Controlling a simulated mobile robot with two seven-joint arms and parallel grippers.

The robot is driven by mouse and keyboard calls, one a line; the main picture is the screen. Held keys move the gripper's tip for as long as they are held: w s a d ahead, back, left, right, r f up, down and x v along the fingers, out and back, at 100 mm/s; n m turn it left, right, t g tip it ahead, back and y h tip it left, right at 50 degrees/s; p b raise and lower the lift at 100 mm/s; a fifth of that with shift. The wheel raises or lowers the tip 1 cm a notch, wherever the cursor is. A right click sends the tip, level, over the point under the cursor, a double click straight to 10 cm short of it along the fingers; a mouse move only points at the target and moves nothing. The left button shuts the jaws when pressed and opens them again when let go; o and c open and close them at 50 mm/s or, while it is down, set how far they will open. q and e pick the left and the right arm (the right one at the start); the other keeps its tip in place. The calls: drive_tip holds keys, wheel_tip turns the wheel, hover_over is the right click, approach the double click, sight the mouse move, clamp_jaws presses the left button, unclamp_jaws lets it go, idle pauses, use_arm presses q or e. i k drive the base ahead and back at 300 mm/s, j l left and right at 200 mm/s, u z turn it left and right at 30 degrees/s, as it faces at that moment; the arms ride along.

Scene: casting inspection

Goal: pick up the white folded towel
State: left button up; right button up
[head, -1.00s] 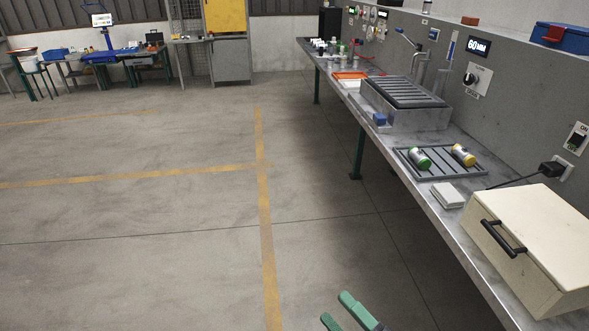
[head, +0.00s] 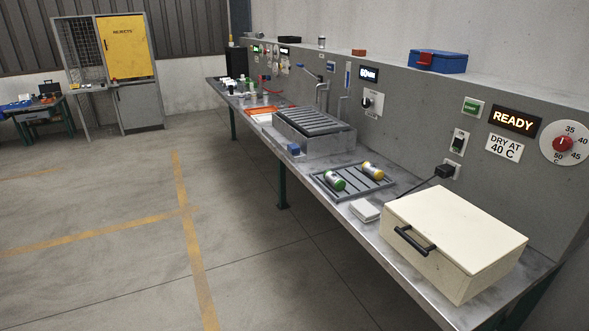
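The white folded towel (head: 365,211) lies flat on the metal bench in the head view, between the slatted grey rack and the cream box. It is small and pale, with nothing on top of it. Neither of my grippers shows in this view, so I cannot see their state or how near they are to the towel.
The cream box (head: 455,238) with a black handle stands right of the towel. The slatted rack (head: 352,180) holds a green-banded cylinder (head: 334,181) and a yellow-banded cylinder (head: 372,171). The bench (head: 400,284) runs along a grey panel (head: 420,105). Floor left of it is clear.

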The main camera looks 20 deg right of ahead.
sight(362, 209)
drive_tip(key=i+l, duration=0.35)
drive_tip(key=i, duration=0.2)
drive_tip(key=i+l+z, duration=0.25)
drive_tip(key=j+z, duration=0.1)
drive_tip(key=z, duration=1.35)
